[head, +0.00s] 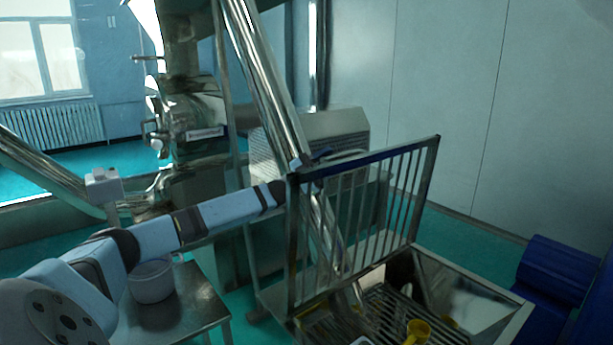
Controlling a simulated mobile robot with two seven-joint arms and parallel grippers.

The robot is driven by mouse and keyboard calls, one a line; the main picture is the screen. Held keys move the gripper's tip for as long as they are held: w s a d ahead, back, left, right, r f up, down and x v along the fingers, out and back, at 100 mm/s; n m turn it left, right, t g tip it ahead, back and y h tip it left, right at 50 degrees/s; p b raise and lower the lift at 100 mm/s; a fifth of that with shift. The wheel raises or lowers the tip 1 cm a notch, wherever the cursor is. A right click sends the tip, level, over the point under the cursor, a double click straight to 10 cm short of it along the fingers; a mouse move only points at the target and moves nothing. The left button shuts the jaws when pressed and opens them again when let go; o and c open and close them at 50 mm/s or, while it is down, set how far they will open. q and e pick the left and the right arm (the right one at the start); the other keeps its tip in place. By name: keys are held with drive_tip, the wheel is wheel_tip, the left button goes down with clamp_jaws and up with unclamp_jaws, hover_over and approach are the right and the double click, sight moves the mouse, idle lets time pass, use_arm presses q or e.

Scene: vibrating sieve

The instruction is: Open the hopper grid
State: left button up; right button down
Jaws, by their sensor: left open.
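The hopper grid (384,196), a metal frame with several upright bars, stands raised and nearly upright along the back left side of the hopper. The metal hopper (474,290) is at the lower right, its top uncovered on the near side. My left arm reaches in from the left, and my left gripper (316,160) is at the grid's upper left corner. It is open. The grid's frame partly hides it, so I cannot tell whether it touches the grid. My right gripper is out of view.
Inside the hopper are lower bars and a yellow scoop (418,329). A white bucket (151,281) stands on a small metal table (190,307) below my left arm. A slanted steel pipe (262,80) passes behind the grid. Dark blue objects (558,283) stand at the right.

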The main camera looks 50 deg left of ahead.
use_arm(q)
drive_tip(key=p+v, duration=0.1)
drive_tip(key=v, duration=1.1)
drive_tip(key=shift+s, duration=0.3)
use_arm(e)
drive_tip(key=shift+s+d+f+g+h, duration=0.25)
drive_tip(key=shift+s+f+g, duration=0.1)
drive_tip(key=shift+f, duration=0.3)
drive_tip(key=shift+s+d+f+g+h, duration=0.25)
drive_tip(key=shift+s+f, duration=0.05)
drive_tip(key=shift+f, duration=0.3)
use_arm(q)
drive_tip(key=shift+a, duration=0.1)
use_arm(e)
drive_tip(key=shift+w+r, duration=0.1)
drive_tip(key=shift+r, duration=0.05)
use_arm(q)
drive_tip(key=d+f+p+v, duration=0.1)
drive_tip(key=p+v, duration=0.3)
drive_tip(key=v, duration=1.1)
drive_tip(key=shift+s+f, duration=0.3)
drive_tip(key=shift+s, duration=0.1)
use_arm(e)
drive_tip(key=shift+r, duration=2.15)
